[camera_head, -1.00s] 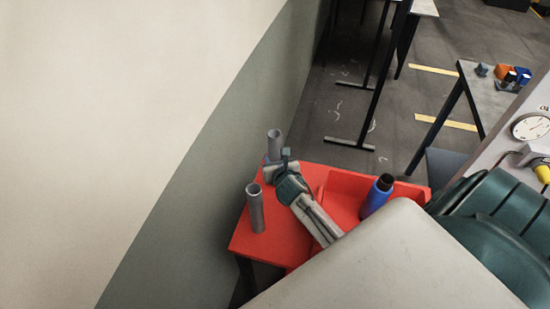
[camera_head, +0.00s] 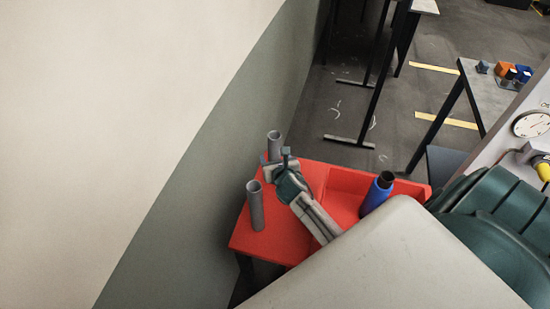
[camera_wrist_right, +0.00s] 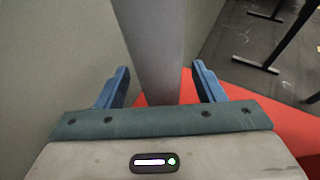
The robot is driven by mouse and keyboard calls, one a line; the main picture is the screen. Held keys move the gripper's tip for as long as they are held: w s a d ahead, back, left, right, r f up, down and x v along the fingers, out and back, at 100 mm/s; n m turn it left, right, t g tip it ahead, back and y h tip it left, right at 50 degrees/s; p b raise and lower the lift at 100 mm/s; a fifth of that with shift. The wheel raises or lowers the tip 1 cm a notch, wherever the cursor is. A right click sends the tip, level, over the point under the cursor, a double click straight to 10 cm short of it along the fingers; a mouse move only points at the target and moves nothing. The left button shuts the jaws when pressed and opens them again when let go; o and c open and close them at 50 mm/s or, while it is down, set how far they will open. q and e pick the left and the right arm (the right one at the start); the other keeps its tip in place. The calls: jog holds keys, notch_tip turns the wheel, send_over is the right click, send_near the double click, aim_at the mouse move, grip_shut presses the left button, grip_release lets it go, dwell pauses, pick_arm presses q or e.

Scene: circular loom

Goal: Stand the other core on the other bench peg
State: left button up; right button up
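One grey tube core (camera_head: 256,206) stands upright near the front left of the red bench (camera_head: 275,246). The other grey core (camera_head: 274,145) stands upright at the bench's back corner, and its lower part is hidden by my gripper. My right gripper (camera_head: 276,157) is at this back core. In the right wrist view the core (camera_wrist_right: 160,45) rises between the two blue fingers, which are apart with a gap visible on each side. The pegs are not visible. My left gripper is not in view.
A blue bottle (camera_head: 377,193) with a black cap stands in the red tray section on the right. A wall (camera_head: 210,190) runs close along the left side of the bench. A pale panel (camera_head: 390,262) covers the foreground. A machine with a gauge (camera_head: 531,125) is at the right.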

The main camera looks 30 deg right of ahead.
jog(key=b+v, duration=0.1)
jog(key=v, duration=0.9)
jog(key=shift+s+b, duration=0.35)
jog(key=shift+b, duration=0.05)
jog(key=shift+s+a, duration=0.1)
jog(key=shift+a, duration=0.1)
